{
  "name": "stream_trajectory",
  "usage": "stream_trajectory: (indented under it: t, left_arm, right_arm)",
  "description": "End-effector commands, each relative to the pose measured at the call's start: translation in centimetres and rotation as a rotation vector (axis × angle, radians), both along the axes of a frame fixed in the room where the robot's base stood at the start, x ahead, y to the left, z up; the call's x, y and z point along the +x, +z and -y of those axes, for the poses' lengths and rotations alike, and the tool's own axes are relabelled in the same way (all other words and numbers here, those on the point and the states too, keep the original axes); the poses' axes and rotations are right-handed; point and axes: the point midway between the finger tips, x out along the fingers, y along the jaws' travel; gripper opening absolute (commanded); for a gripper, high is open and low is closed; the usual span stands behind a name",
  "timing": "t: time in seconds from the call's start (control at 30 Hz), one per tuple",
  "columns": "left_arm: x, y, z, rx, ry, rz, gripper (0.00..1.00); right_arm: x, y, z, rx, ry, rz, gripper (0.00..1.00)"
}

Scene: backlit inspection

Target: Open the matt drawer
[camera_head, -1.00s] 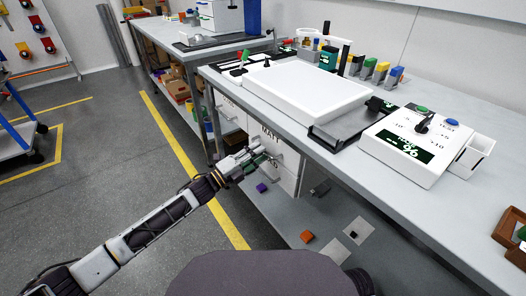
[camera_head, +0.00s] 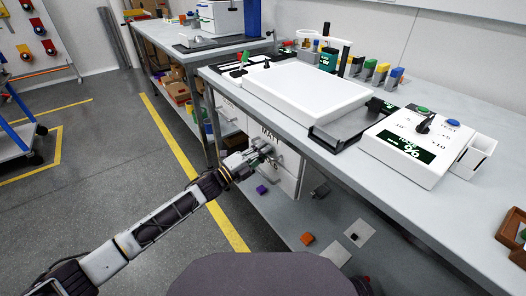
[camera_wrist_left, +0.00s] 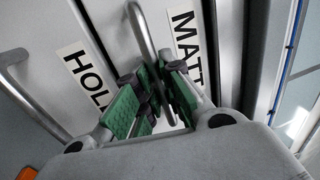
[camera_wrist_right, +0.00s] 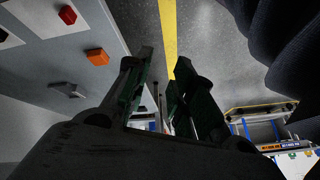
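The matt drawer (camera_head: 270,134) is a white drawer front under the bench, labelled MATT, and looks closed. In the left wrist view its label (camera_wrist_left: 187,38) is beside a grey bar handle (camera_wrist_left: 144,30). My left gripper (camera_head: 262,153) is at this handle. In the left wrist view its green-padded fingers (camera_wrist_left: 160,75) are apart, on either side of the bar; contact cannot be told. A drawer front marked HOL (camera_wrist_left: 88,72), its label partly hidden, is alongside. My right gripper (camera_wrist_right: 163,65) is open and empty above the floor, seen only in its wrist view.
The grey bench top (camera_head: 335,168) carries a white panel (camera_head: 305,90) and a white box with a display (camera_head: 405,145). An orange block (camera_head: 307,239) and a purple block (camera_head: 261,189) lie on the lower shelf. The floor left of the bench is open.

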Motion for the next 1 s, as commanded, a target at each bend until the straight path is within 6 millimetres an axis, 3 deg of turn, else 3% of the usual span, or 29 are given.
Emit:
stream_trajectory:
  t: [0.67, 1.0]
  left_arm:
    - [-0.6, -0.1, -1.0, 0.003, 0.002, -0.003, 0.00]
    - [-2.9, -0.1, -4.0, 0.004, 0.002, -0.005, 0.00]
  right_arm:
    - [0.3, 0.9, 0.2, -0.012, 0.004, -0.006, 0.24]
    - [-0.1, 4.7, 1.0, -0.064, 0.022, -0.052, 0.24]
